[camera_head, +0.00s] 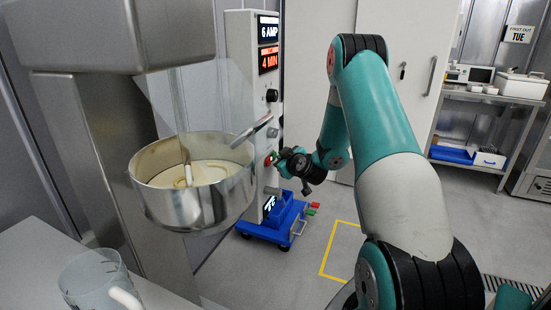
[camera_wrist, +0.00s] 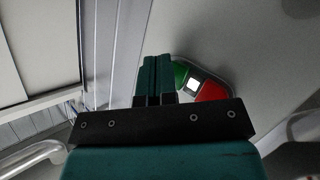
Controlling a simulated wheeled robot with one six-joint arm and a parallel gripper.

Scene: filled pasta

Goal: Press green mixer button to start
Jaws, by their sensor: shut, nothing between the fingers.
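The green button (camera_wrist: 181,75) shows in the wrist view, with a white square (camera_wrist: 194,85) and a red button (camera_wrist: 213,93) beside it on the same plate. My gripper (camera_wrist: 156,62) is shut and empty. Its fingertips lie just left of the green button in that view and cover part of its edge. I cannot tell whether they touch it. In the head view my gripper (camera_head: 275,158) is at the front of the white control column (camera_head: 241,95). The mixer bowl (camera_head: 195,205) stands left of it with pale contents inside; my gripper partly hides the buttons.
A blue wheeled base (camera_head: 280,232) carries the column. A metal lever (camera_head: 252,131) juts out near the bowl, above my gripper. A clear jug (camera_head: 92,282) stands on the table at front left. A shelf (camera_head: 450,152) is at the far right. Yellow floor lines (camera_head: 325,262) mark open floor.

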